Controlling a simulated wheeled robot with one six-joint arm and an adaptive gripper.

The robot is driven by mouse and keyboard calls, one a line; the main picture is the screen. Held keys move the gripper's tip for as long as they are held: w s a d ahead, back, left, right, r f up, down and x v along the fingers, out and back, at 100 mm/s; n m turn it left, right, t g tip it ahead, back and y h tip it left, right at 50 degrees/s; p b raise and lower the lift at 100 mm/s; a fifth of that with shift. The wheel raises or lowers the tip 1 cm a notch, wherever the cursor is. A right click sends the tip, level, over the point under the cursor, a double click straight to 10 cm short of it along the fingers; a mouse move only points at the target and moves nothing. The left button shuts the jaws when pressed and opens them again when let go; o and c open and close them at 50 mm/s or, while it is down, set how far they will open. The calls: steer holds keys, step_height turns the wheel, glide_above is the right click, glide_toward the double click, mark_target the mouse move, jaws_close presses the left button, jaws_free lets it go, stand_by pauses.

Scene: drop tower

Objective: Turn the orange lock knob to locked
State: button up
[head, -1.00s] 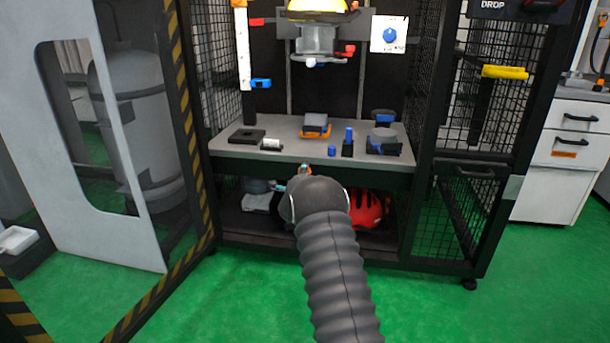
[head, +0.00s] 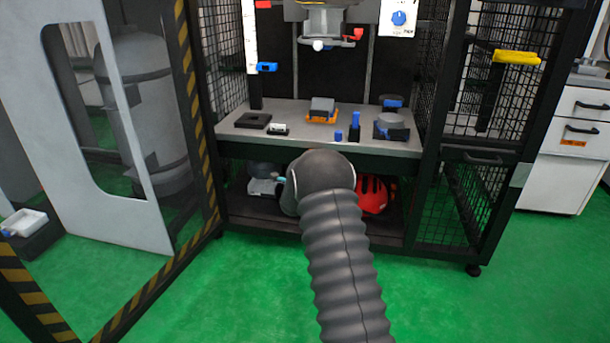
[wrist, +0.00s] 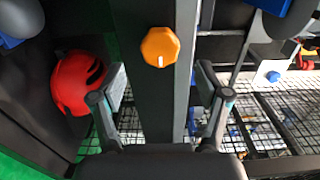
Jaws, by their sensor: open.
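The orange lock knob (wrist: 160,46) shows in the wrist view, mounted on a dark beam. It is faceted, with a short white mark at its lower edge in the picture. My gripper (wrist: 163,88) is open and empty, its two fingers wide apart on either side of the beam. The knob lies beyond the fingertips, roughly centred between them, and no contact shows. In the head view my arm hides both the knob and the gripper, in front of the bench's front edge.
A red helmet (wrist: 80,82) lies left of the fingers in the wrist view; it also shows on the lower shelf (head: 372,193). The bench top (head: 290,138) holds several small blue, black and orange parts. Mesh panels (head: 445,200) flank the right side. Green floor in front is clear.

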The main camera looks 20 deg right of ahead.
steer(key=v, duration=0.7)
stand_by(0.4)
